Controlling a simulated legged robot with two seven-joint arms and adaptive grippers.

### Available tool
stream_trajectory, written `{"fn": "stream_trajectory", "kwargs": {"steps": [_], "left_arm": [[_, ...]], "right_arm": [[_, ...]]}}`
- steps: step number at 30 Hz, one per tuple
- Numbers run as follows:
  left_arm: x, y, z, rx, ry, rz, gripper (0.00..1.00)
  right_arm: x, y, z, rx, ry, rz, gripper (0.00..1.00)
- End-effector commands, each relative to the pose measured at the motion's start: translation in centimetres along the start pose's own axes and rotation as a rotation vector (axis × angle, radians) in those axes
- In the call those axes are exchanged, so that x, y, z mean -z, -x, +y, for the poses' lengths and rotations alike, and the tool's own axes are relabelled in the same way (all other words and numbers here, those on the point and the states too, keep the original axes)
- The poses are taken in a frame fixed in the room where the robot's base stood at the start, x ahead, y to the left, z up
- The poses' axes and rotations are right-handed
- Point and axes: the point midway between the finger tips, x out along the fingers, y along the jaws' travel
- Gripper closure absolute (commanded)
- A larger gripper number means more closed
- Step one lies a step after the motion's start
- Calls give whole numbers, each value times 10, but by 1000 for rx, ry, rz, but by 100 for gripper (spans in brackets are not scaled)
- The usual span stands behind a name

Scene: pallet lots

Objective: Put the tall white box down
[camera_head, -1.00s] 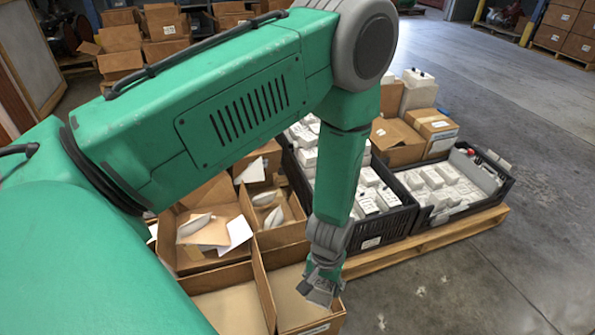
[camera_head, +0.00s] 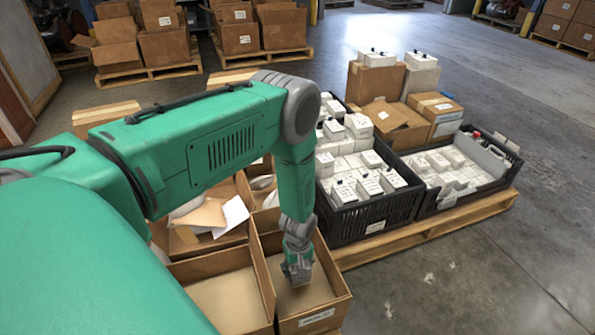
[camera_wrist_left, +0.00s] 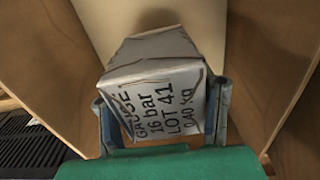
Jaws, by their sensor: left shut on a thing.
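My left gripper (camera_head: 297,272) hangs down inside the front open cardboard carton with a label (camera_head: 316,318). In the left wrist view its two fingers sit either side of the tall white box (camera_wrist_left: 160,100), shut on it. The box carries black print reading GAUGE, 16 bar, LOT 41, 0,40 kg. Brown carton walls (camera_wrist_left: 262,75) rise on both sides of it. In the head view the box is hardly visible at the gripper's tip. I cannot tell whether its base touches the carton floor (camera_head: 318,288). My right gripper is not in view.
Another open carton (camera_head: 225,300) stands just left, empty. Behind are cartons with papers (camera_head: 233,215). A black crate of white boxes (camera_head: 375,215) stands close to the right on a pallet, with a second black crate (camera_head: 480,195) beyond. Free floor lies at right.

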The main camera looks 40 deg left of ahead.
Motion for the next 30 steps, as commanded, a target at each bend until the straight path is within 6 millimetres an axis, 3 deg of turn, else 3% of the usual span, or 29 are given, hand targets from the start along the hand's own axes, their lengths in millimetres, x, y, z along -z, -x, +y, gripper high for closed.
{"fn": "stream_trajectory", "kwargs": {"steps": [10, 17, 18, 19, 30], "left_arm": [[2, -42, -1, -4, 0, -6, 94], [2, -42, 0, -3, 0, -4, 99], [2, -42, -1, -2, 0, -4, 35], [2, -42, 0, -2, -1, -4, 28], [2, -38, 0, -3, -1, -5, 28]], "right_arm": [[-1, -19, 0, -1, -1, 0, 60], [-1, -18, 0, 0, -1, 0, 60], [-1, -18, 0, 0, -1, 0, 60], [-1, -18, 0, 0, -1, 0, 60], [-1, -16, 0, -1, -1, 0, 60]]}}
